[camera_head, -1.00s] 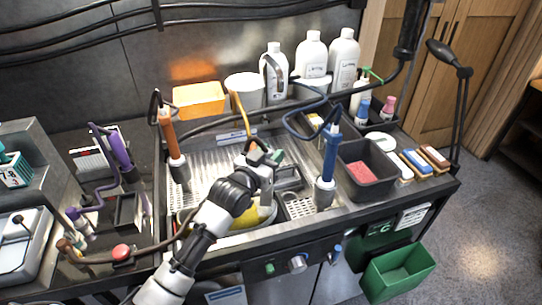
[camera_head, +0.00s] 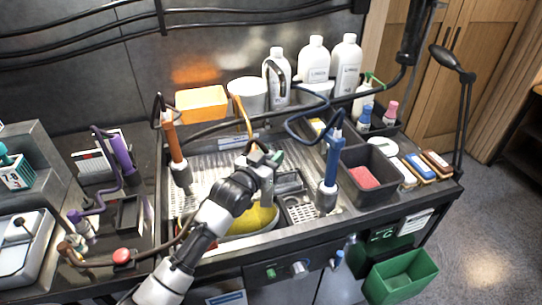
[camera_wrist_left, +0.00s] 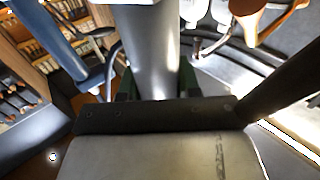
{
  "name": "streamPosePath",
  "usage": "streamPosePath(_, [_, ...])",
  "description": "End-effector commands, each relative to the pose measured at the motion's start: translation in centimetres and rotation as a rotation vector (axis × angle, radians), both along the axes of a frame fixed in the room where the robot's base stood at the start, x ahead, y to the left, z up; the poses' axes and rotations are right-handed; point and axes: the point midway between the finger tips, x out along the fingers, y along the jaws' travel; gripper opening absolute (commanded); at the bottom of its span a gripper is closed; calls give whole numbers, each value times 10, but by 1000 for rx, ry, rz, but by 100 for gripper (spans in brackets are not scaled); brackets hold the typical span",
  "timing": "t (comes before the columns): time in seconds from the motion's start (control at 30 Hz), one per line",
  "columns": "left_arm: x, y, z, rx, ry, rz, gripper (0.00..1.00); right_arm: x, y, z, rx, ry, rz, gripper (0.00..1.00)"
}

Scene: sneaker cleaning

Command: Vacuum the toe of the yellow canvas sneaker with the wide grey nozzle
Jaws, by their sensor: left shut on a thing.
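The yellow canvas sneaker (camera_head: 252,219) lies in the front of the metal sink tray (camera_head: 208,158), partly hidden behind my left arm. Its toe cannot be made out clearly. My left gripper (camera_head: 264,163) is above and slightly behind the sneaker. It is shut on a grey nozzle (camera_wrist_left: 150,50), which fills the middle of the left wrist view between the green finger pads. A yellow hose (camera_head: 243,117) rises beside the gripper in the head view. Whether the nozzle touches the sneaker is hidden. My right gripper is not in view.
A dark bin with a red sponge (camera_head: 363,177) is at the right. White bottles (camera_head: 315,62) line the back.

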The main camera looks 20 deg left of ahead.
Motion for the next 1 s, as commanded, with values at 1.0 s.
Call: streamPosePath(1.0, [0,0,65,-1,-2,0,0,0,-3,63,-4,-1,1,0])
